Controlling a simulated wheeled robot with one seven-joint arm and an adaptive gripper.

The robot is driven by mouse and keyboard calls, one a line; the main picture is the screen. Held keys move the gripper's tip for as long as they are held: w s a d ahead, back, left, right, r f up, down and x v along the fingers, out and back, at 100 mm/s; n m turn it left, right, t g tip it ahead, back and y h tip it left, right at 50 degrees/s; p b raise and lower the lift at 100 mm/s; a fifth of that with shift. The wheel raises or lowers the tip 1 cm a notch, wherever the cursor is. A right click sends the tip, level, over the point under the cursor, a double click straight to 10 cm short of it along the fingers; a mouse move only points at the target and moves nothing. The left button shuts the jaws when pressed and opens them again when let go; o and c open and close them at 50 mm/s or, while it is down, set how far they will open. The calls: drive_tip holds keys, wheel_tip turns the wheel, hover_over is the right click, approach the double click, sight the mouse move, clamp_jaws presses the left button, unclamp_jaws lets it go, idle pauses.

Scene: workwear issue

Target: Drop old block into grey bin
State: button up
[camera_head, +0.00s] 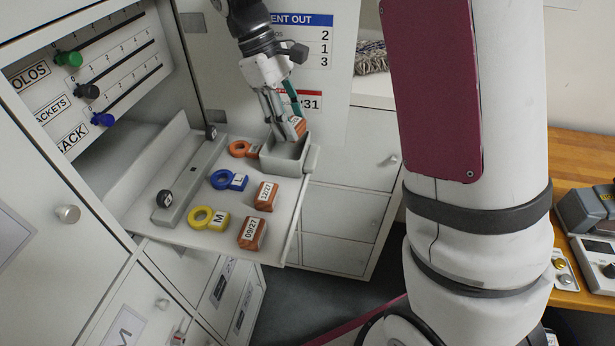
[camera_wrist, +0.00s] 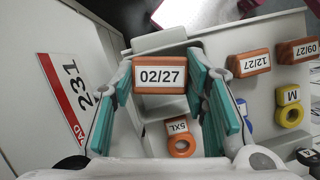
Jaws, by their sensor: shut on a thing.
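My gripper (camera_head: 283,112) is shut on an orange-brown block (camera_wrist: 160,76) whose white label reads 02/27. The block also shows in the head view (camera_head: 297,127), tilted between the fingertips, right above the open grey bin (camera_head: 287,166). The bin stands at the far right corner of the pull-out shelf. In the wrist view, part of the bin (camera_wrist: 158,40) shows just beyond the block. Whether the block's lower end is inside the rim, I cannot tell. Two similar blocks, labelled 12/27 (camera_head: 265,196) and 09/27 (camera_head: 252,233), rest on the shelf.
An orange ring tag (camera_head: 240,149), a blue one (camera_head: 222,179) and a yellow one (camera_head: 201,217) lie on the shelf (camera_head: 185,236). A black round piece (camera_head: 165,198) sits in a grey rail at left. A panel with coloured slider knobs (camera_head: 68,59) is behind left.

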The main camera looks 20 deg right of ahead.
drive_tip(key=shift+f, duration=0.5)
drive_tip(key=o, duration=1)
drive_tip(key=shift+r, duration=0.15)
wheel_tip(320, 180, up, 9)
drive_tip(key=shift+r, duration=0.4)
